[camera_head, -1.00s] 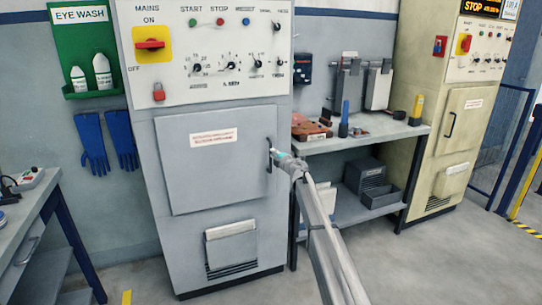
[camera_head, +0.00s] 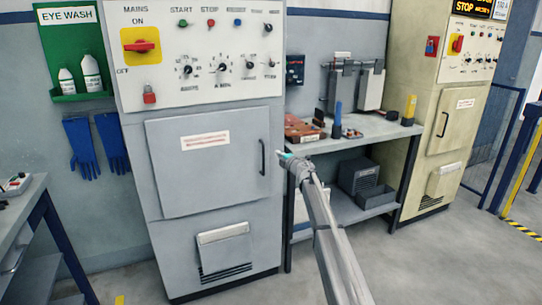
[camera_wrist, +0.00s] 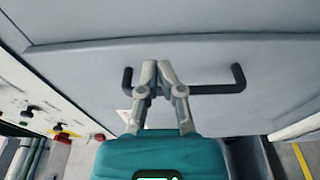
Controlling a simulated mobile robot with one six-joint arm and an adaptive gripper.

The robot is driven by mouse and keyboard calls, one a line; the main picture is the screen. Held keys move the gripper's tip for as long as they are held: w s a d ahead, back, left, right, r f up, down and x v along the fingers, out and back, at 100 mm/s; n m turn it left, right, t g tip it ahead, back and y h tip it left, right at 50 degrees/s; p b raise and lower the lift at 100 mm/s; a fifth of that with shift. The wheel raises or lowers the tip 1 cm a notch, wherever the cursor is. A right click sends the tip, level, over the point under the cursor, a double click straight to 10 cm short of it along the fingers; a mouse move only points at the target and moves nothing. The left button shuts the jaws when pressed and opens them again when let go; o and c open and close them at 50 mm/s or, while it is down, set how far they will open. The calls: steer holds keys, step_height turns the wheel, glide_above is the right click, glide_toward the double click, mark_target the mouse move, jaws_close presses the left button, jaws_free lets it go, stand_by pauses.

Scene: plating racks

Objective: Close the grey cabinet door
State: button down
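The grey cabinet door (camera_head: 205,175) is on the front of the grey cabinet, with a black bar handle (camera_head: 263,157) near its right edge. It looks flush or nearly so; I cannot tell whether a small gap is left.
A workbench (camera_head: 370,133) with tools stands right of the cabinet, and a beige cabinet (camera_head: 430,130) beyond it. A table (camera_head: 22,215) is at the left. Blue gloves (camera_head: 80,145) hang on the wall. The floor in front right is clear.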

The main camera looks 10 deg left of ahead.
steer(key=shift+w+d+r, duration=0.1)
steer(key=shift+w+d, duration=0.05)
steer(key=shift+d, duration=0.95)
steer(key=shift+w+d+r, duration=0.1)
steer(key=shift+w+d, duration=0.05)
steer(key=shift+d, duration=0.95)
steer(key=shift+d, duration=0.1)
